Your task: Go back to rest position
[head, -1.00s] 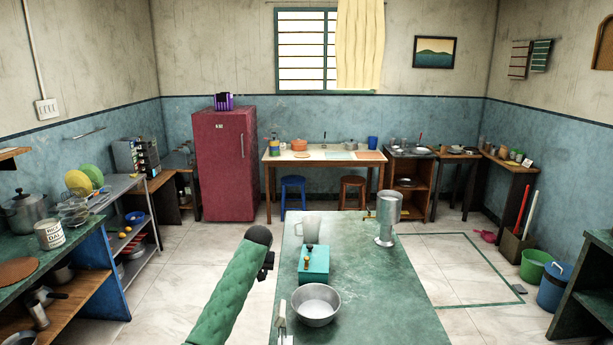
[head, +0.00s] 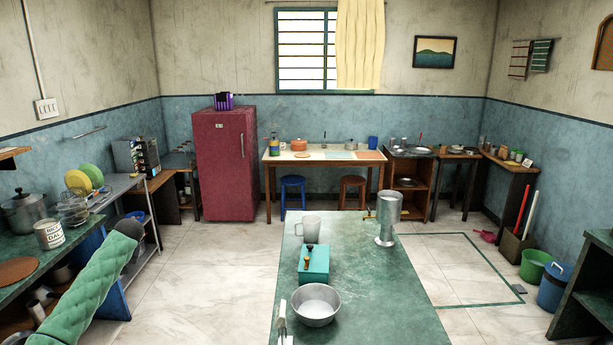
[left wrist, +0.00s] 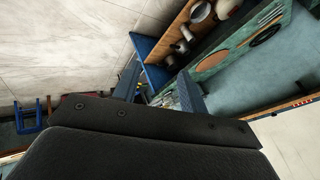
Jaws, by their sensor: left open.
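My left arm in its green sleeve (head: 85,290) reaches in from the lower left of the head view, beside the left counter. Its dark end (head: 130,230) is at the counter's right edge, away from the middle table; the fingers cannot be made out there. In the left wrist view, my left gripper (left wrist: 160,88) has two grey fingers spread apart with nothing between them. My right gripper is in neither view.
The green middle table (head: 385,300) holds a metal bowl (head: 316,305), a teal box (head: 314,264), a pale mug (head: 308,229) and a metal cylinder (head: 388,215). The left counter (head: 70,248) carries a pot and a tin. Floor between counter and table is clear.

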